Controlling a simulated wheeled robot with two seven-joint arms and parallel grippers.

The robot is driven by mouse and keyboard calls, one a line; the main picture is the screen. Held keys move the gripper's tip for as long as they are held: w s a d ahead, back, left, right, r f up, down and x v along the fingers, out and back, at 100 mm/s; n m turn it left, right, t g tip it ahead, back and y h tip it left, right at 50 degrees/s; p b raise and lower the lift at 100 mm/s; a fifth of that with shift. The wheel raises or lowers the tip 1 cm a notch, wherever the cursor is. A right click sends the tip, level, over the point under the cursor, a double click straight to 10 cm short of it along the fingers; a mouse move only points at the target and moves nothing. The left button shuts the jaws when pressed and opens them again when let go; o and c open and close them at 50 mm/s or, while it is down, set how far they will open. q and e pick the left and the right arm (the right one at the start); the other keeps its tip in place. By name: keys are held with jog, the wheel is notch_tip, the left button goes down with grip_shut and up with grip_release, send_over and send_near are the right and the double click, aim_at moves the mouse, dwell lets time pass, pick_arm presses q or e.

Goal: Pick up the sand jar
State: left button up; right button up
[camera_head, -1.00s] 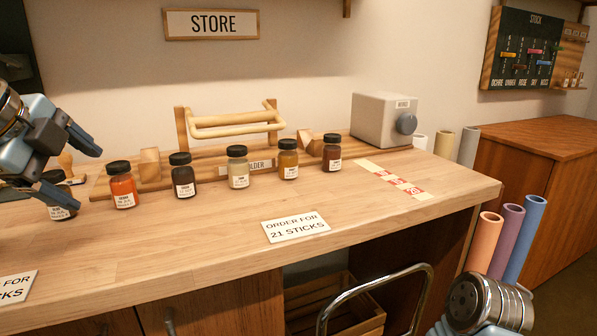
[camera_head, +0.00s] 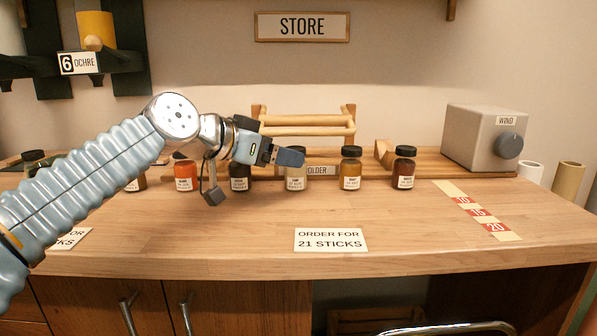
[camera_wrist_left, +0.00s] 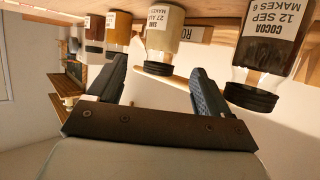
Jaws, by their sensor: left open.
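The sand jar, with cream contents, a white label and a black lid, stands on the bench in the head view (camera_head: 297,182). My left gripper (camera_head: 288,157) is in front of its top and hides most of its lid. In the left wrist view, which is upside down, the sand jar (camera_wrist_left: 164,28) shows between and beyond the two spread fingers of my left gripper (camera_wrist_left: 160,82). The gripper is open and empty; I cannot tell whether a finger touches the jar. My right gripper is not in view.
The dark cocoa jar (camera_wrist_left: 270,45) is close beside one finger. An ochre-coloured jar (camera_head: 350,170) and a dark red jar (camera_head: 404,170) stand to the right. A wooden rack (camera_head: 305,130) is behind.

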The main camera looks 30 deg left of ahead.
aim_at(296, 169)
pick_arm(q)
jog(key=x, duration=0.5)
jog(key=shift+w+d+f, duration=0.1)
jog(key=shift+w+f, duration=0.05)
jog(key=shift+w, duration=0.2)
jog(key=c, duration=1.1)
